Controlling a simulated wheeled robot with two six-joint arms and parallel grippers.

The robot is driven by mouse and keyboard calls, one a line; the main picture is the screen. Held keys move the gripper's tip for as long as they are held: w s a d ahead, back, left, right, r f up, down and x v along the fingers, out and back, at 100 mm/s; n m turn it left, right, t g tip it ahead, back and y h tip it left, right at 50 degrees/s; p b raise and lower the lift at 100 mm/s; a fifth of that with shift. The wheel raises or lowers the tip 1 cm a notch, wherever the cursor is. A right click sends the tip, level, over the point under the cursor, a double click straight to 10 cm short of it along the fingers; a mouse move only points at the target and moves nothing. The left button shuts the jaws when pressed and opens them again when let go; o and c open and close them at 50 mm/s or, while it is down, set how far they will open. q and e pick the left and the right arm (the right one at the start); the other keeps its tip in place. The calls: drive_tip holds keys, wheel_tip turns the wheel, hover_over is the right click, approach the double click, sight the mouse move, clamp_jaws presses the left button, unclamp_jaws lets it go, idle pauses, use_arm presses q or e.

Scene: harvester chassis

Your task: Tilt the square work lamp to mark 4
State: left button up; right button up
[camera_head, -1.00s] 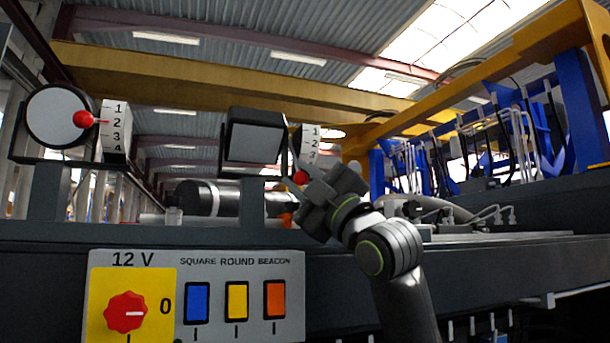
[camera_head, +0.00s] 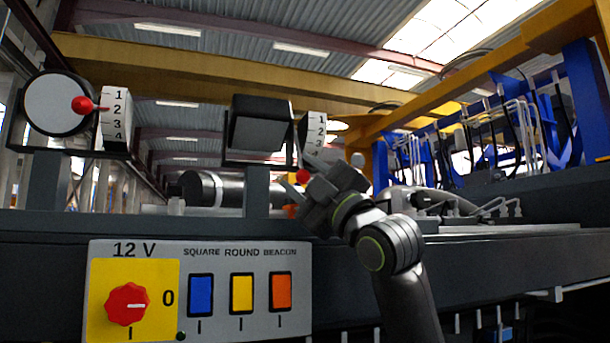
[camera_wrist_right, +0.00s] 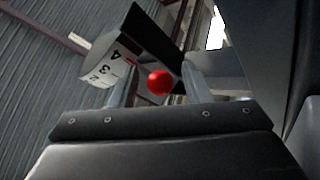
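The square work lamp (camera_head: 258,133) sits on a post left of my right arm in the head view, its face tilted downward. Its white number scale (camera_head: 315,130) shows 1, 2 and 3; the lower part is hidden by my gripper. The lamp's red knob (camera_head: 303,176) is below the 3. My right gripper (camera_head: 302,183) is at the knob. In the right wrist view the red knob (camera_wrist_right: 159,82) lies between my two separated fingers (camera_wrist_right: 158,85), with a gap visible on each side. The scale (camera_wrist_right: 105,68) shows 3 and 4 there. My left gripper is out of view.
A round lamp (camera_head: 57,105) with its own red knob and scale stands at the left. A 12 V panel (camera_head: 200,290) with a red rotary switch (camera_head: 127,304) and three coloured rocker switches is below. Cables (camera_head: 490,208) lie right of my arm.

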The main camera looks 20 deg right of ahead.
drive_tip(key=shift+s+r, duration=0.2)
drive_tip(key=shift+s, duration=0.25)
drive_tip(key=shift+s+f, duration=0.15)
drive_tip(key=shift+s, duration=0.05)
drive_tip(key=b+v, duration=0.8)
drive_tip(key=v, duration=0.8)
drive_tip(key=shift+d+f, duration=0.2)
drive_tip(key=shift+f, duration=0.3)
